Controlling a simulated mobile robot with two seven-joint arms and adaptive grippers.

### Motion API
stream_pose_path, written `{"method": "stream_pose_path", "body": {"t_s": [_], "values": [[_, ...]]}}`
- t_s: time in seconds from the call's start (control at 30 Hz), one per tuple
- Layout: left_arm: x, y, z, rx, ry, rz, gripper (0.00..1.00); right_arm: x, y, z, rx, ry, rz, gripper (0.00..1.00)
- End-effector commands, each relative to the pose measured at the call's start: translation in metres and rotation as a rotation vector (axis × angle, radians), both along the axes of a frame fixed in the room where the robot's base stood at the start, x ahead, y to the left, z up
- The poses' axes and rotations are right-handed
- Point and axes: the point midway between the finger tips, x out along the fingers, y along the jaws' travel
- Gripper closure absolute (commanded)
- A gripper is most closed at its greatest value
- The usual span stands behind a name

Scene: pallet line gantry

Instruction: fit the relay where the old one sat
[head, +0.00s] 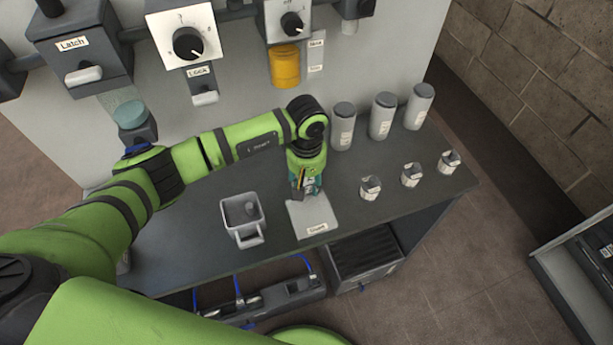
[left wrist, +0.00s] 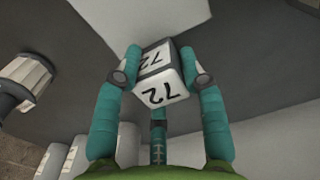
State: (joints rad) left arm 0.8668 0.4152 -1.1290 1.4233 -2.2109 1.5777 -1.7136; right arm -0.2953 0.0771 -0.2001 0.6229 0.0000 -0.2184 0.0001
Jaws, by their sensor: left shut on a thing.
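My left gripper (head: 306,190) hangs over the grey bench, just above a pale labelled plate (head: 311,222). In the left wrist view, its teal fingers (left wrist: 160,78) are shut on the relay (left wrist: 162,85), a small white and dark block marked "72". The relay is mostly hidden in the head view. The pale plate lies beyond the relay in the left wrist view (left wrist: 165,15); I cannot tell whether they touch. Which place held the old relay is not clear. My right gripper is not in view.
A grey handled bin (head: 243,235) with a dark item inside stands left of the plate. Three small white-and-dark blocks (head: 411,175) and three grey canisters (head: 382,117) stand to the right. Panel boxes with knobs (head: 188,43) and a yellow cylinder (head: 285,67) are behind.

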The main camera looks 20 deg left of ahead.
Motion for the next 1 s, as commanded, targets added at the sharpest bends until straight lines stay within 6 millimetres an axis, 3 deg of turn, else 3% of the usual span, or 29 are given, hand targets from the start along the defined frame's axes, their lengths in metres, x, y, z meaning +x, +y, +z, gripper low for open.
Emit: {"method": "stream_pose_path", "body": {"t_s": [0.37,0.4,0.47,0.83,1.0], "values": [[0.001,0.0,-0.005,-0.001,-0.003,-0.001,1.0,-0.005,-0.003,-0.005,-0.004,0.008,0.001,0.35],[0.0,0.0,-0.005,0.0,-0.001,-0.001,0.55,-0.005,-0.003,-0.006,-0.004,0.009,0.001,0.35],[0.0,0.0,-0.004,0.0,-0.001,-0.001,0.36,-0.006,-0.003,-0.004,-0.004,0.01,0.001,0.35],[0.0,0.0,-0.001,0.0,-0.001,0.0,0.36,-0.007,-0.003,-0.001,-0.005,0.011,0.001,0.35],[0.002,0.0,0.022,0.0,-0.006,-0.002,0.36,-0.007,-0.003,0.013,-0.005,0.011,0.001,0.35]]}}
